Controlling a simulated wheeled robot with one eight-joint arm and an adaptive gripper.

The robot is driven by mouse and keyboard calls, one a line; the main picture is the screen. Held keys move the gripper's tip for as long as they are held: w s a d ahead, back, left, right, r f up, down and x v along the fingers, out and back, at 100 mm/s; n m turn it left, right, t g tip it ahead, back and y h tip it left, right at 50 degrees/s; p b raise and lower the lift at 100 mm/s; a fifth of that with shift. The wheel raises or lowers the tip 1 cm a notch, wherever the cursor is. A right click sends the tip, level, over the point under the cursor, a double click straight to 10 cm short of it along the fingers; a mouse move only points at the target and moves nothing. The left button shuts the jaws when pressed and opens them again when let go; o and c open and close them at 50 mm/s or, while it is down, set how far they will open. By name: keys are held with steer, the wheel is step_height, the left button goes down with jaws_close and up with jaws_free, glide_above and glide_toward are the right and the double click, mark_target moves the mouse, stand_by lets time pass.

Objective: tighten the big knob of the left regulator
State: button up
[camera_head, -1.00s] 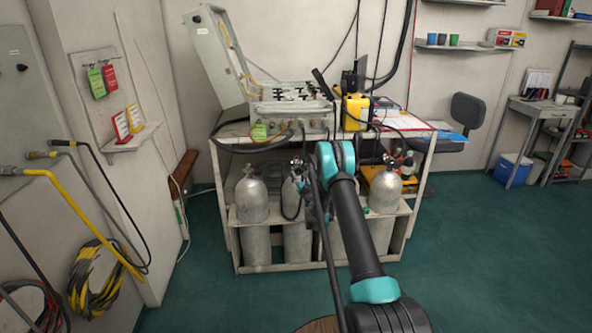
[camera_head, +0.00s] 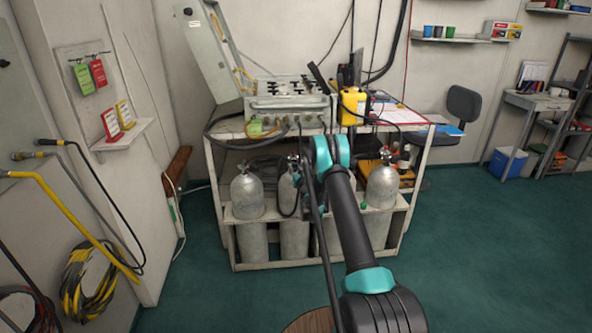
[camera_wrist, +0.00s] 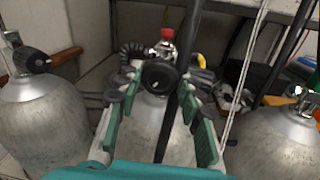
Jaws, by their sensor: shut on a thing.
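In the wrist view a big round black knob (camera_wrist: 159,76) faces me between the fingers of my gripper (camera_wrist: 158,88). My gripper is shut on this knob, with a green-padded finger at each side. The knob sits in front of a grey cylinder (camera_wrist: 147,118) with a red-topped valve (camera_wrist: 167,36). In the head view this is the middle grey cylinder (camera_head: 289,198) under the bench. Which regulator is called left cannot be told from the pictures.
Grey cylinders stand close on the left (camera_wrist: 45,115) and right (camera_wrist: 280,145) in the wrist view. A dark vertical hose (camera_wrist: 183,60) passes just right of the knob. The bench (camera_head: 222,132) with the air panel (camera_head: 290,106) is above. Green floor (camera_head: 470,250) is clear at right.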

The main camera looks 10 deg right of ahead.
steer(key=shift+m, duration=0.3)
steer(key=m, duration=0.4)
steer(key=shift+f, duration=0.1)
steer(key=m, duration=0.5)
steer(key=shift+m+t, duration=0.4)
steer(key=shift+s, duration=0.1)
steer(key=o, duration=1.1)
steer(key=shift+o, duration=0.2)
steer(key=s, duration=0.7)
steer(key=shift+s+d+f, duration=0.2)
steer(key=shift+s+f, duration=0.05)
steer(key=shift+m+h, duration=0.3)
steer(key=shift+h, duration=0.1)
